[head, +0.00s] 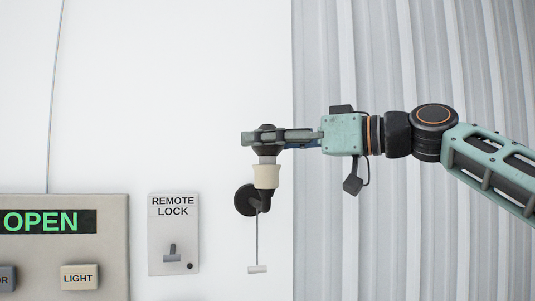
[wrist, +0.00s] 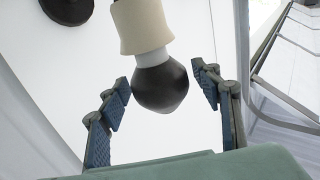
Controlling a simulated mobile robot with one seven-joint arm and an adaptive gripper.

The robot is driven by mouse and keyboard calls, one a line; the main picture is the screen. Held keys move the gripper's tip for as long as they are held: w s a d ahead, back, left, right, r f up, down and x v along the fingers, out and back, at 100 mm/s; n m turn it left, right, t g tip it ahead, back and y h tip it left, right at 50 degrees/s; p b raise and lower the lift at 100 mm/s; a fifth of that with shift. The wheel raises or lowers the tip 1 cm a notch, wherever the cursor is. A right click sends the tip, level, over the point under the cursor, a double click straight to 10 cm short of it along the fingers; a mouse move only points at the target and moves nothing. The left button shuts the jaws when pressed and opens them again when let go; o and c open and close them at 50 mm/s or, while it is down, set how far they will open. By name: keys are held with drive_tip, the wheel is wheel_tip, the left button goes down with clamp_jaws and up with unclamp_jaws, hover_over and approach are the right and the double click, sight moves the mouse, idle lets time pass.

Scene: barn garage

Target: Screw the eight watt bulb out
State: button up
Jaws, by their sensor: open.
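A dark, rounded bulb (wrist: 162,88) with a pale collar sits in a cream socket (wrist: 143,25) in the wrist view. In the head view the bulb (head: 267,151) stands upright on top of the socket (head: 266,177), which a black wall mount carries. No wattage marking is readable. My gripper (head: 250,138) reaches in from the right at bulb height, and its fingers hide part of the bulb. In the wrist view my gripper (wrist: 160,79) is open, with one blue-padded finger on each side of the bulb. The left pad is very near the bulb; a gap shows at the right.
A pull cord with a white handle (head: 258,269) hangs below the socket. A REMOTE LOCK switch plate (head: 173,235) and a panel with a green OPEN display (head: 48,221) are on the wall at left. Corrugated metal wall (head: 400,60) lies behind my arm.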

drive_tip(key=shift+f+m+t+h+b, duration=0.25)
drive_tip(key=shift+m+t+h+b, duration=0.65)
drive_tip(key=shift+t+b, duration=0.5)
drive_tip(key=shift+r+m+t+h+b, duration=0.2)
drive_tip(key=shift+m+t+h+b, duration=0.2)
drive_tip(key=shift+m+t, duration=0.2)
drive_tip(key=shift+c, duration=0.6)
drive_tip(key=c, duration=0.7)
drive_tip(key=shift+r+n+g+y+p, duration=0.2)
drive_tip(key=shift+n+g+y+p, duration=0.15)
drive_tip(key=shift+p, duration=0.4)
drive_tip(key=shift+n+g+y+p, duration=0.75)
drive_tip(key=shift+n+g+p, duration=0.25)
drive_tip(key=shift+g+p, duration=0.7)
drive_tip(key=shift+n+g+y+p, duration=0.7)
drive_tip(key=shift+n+g+p, duration=0.4)
drive_tip(key=shift+p, duration=0.95)
drive_tip(key=shift+g, duration=0.25)
